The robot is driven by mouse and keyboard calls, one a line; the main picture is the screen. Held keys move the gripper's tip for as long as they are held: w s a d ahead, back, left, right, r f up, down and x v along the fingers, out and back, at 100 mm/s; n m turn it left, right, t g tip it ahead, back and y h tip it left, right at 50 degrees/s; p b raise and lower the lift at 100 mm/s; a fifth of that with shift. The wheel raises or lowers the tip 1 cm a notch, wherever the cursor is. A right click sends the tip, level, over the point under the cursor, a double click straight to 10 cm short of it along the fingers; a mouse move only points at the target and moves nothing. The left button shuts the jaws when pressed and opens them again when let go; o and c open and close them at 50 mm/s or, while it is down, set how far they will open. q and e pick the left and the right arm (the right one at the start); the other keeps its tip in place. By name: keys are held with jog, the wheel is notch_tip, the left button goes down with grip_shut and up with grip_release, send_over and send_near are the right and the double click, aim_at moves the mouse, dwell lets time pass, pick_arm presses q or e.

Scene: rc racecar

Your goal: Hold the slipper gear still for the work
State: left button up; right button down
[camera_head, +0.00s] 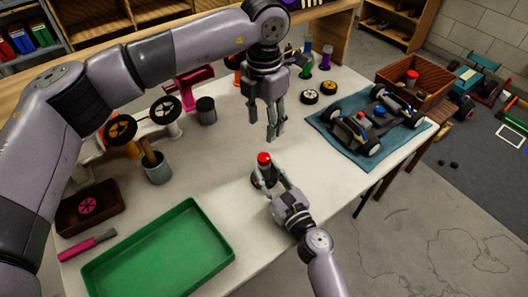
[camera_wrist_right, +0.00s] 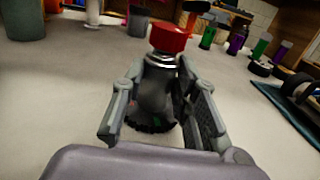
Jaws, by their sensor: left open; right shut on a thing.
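The slipper gear (camera_head: 257,181) shows as a dark toothed disc at the foot of a grey upright piece with a red top (camera_head: 264,158), on the white table. In the right wrist view the dark teeth (camera_wrist_right: 150,125) show low between my fingers, below the silver collar and red cap (camera_wrist_right: 170,37). My right gripper (camera_head: 272,180) has a finger on each side of this piece and is shut on it at table level. My left gripper (camera_head: 274,132) is open and empty, pointing down above and slightly right of the red top, apart from it.
A green tray (camera_head: 205,218) lies at the front left. An RC car chassis (camera_head: 366,125) rests on a blue mat (camera_head: 405,140) at right, near a brown crate (camera_head: 437,84). A grey cup (camera_head: 157,172) and dark cup (camera_head: 206,111) stand left. Table around the gear is clear.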

aim_at(264, 157)
pick_arm(q)
notch_tip(264, 157, down, 11)
jog(key=shift+f, duration=0.1)
dwell(0.3)
grip_shut()
jog(key=shift+m, duration=1.8)
grip_release()
